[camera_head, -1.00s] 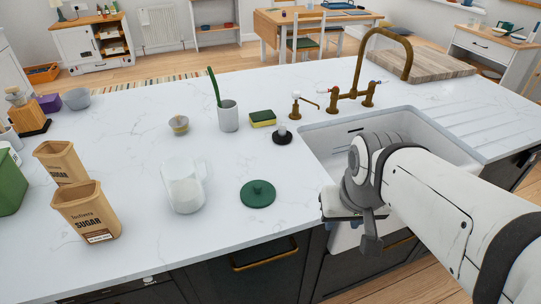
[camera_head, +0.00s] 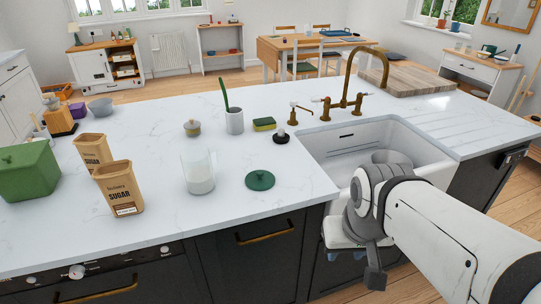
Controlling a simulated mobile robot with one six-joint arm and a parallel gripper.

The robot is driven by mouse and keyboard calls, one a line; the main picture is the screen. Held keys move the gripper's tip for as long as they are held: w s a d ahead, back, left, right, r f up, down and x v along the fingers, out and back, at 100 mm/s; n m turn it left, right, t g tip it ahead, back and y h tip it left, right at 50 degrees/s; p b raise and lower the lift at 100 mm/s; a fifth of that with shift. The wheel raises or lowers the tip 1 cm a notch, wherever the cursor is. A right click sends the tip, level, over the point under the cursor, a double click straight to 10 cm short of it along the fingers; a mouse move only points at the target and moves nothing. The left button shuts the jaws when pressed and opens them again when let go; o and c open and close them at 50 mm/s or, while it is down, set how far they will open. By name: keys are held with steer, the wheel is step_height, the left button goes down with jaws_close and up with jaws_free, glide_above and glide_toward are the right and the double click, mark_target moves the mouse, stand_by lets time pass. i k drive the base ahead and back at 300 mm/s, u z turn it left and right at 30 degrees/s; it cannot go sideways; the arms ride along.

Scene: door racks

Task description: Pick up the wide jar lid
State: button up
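A round dark green lid (camera_head: 260,180) with a small knob on top lies flat on the white marble worktop, near its front edge. It is the one thing in view that looks like a wide jar lid. My gripper (camera_head: 372,268) is in front of the counter, below the sink's front, to the right of the lid and apart from it. It is seen from behind my arm. Its fingers are mostly hidden, so I cannot tell their opening. I see nothing held in it.
A clear jar or jug (camera_head: 198,172) stands left of the lid, with sugar bags (camera_head: 121,190) further left. A black round stopper (camera_head: 281,138) lies behind it. Worktop around the lid is clear.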

mark_target(259, 180)
steer(key=u, duration=0.15)
steer(key=i, duration=0.9)
steer(key=z, duration=0.05)
